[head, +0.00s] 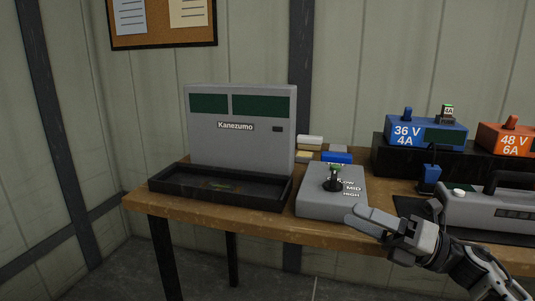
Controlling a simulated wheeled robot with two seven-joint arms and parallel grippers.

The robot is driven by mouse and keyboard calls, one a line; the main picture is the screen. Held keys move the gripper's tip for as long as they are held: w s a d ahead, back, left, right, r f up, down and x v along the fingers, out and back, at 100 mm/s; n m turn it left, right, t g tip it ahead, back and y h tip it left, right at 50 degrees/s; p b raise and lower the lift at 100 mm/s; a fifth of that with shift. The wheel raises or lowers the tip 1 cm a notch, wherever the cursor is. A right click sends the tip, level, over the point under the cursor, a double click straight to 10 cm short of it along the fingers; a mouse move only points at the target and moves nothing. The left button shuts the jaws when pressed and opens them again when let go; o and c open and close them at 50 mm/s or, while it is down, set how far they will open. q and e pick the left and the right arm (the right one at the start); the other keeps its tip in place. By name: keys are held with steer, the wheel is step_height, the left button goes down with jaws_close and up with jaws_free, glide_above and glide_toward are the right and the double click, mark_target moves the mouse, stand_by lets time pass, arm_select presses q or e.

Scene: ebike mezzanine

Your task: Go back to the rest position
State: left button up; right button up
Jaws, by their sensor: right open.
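My right gripper (372,222) comes in from the lower right and is in front of the wooden table (265,216), its fingers pointing left. It is open with nothing between its fingers. My left gripper is not in view.
A grey Kanezumo unit (240,150) stands behind a black tray (158,184). A blue 36 V box (455,136) and an orange 48 V box (492,138) sit on a black stand (387,162). A grey handled device (466,213) lies right. Floor shows at lower left.

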arm_select(q)
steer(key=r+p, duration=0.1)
steer(key=p, duration=0.1)
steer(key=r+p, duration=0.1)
steer(key=p, duration=0.2)
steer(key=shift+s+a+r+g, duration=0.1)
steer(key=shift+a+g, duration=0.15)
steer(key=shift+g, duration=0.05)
arm_select(e)
steer(key=s+a+f+n+t+h, duration=0.1)
steer(key=s+f+n+h, duration=0.7)
steer(key=n, duration=0.9)
steer(key=s+a+f+n+t+h, duration=0.1)
steer(key=s+a+f+n+h, duration=0.1)
steer(key=s+f+n+h, duration=0.6)
steer(key=s+f+n, duration=0.5)
steer(key=f+n, duration=0.2)
steer(key=n, duration=0.2)
steer(key=shift+f, duration=0.3)
